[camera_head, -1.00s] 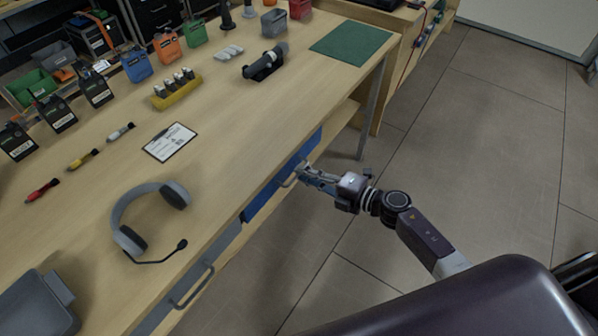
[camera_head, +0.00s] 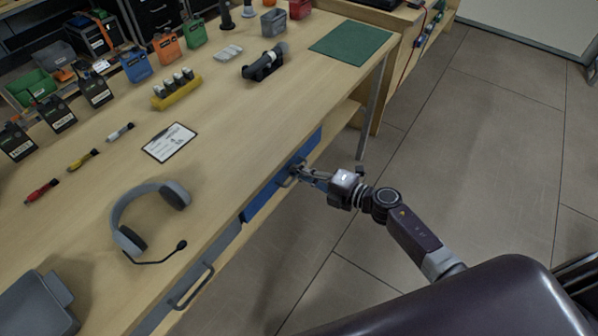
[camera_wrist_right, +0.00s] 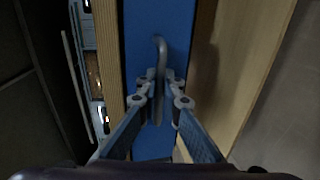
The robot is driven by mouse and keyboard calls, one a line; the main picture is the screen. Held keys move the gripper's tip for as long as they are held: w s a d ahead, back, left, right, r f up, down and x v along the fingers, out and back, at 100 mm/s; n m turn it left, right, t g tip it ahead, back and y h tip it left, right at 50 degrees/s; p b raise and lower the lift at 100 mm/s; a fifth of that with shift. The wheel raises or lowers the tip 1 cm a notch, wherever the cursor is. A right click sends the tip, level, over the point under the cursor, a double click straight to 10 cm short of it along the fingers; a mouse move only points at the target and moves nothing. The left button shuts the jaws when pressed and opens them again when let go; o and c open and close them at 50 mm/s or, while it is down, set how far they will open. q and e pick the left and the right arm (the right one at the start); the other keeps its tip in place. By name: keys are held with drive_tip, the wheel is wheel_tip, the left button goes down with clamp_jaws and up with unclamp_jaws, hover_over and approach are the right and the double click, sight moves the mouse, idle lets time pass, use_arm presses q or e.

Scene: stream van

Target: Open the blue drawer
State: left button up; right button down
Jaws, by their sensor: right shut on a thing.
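The blue drawer (camera_head: 265,199) is set in the front of the wooden workbench, below its top. Its front looks about level with the bench front, and no opening shows. My right gripper (camera_head: 298,174) is at the drawer's handle, with its arm reaching in from the lower right. In the right wrist view the blue drawer front (camera_wrist_right: 180,30) runs up the middle, and the grey bar handle (camera_wrist_right: 160,50) stands out from it. The right gripper's fingers (camera_wrist_right: 159,80) are shut around the handle. My left gripper is not in view.
A grey drawer with a handle (camera_head: 194,286) is nearer on the same bench front. On the benchtop (camera_head: 215,130) are a headset (camera_head: 122,215), a clipboard (camera_head: 169,142), a yellow holder (camera_head: 177,93) and a green mat (camera_head: 350,40). The floor (camera_head: 470,150) right of the bench is clear.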

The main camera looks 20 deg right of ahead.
drive_tip(key=f+v, duration=0.2)
drive_tip(key=v, duration=1)
drive_tip(key=s+f+v, duration=0.1)
drive_tip(key=f+v, duration=0.2)
drive_tip(key=v, duration=1)
drive_tip(key=shift+s+d+f+p, duration=0.2)
drive_tip(key=shift+s+d+p, duration=0.1)
drive_tip(key=shift+d, duration=0.25)
drive_tip(key=c, duration=2.4)
unclamp_jaws()
drive_tip(key=shift+w, duration=0.1)
drive_tip(key=v, duration=1.2)
drive_tip(key=shift+f, duration=0.15)
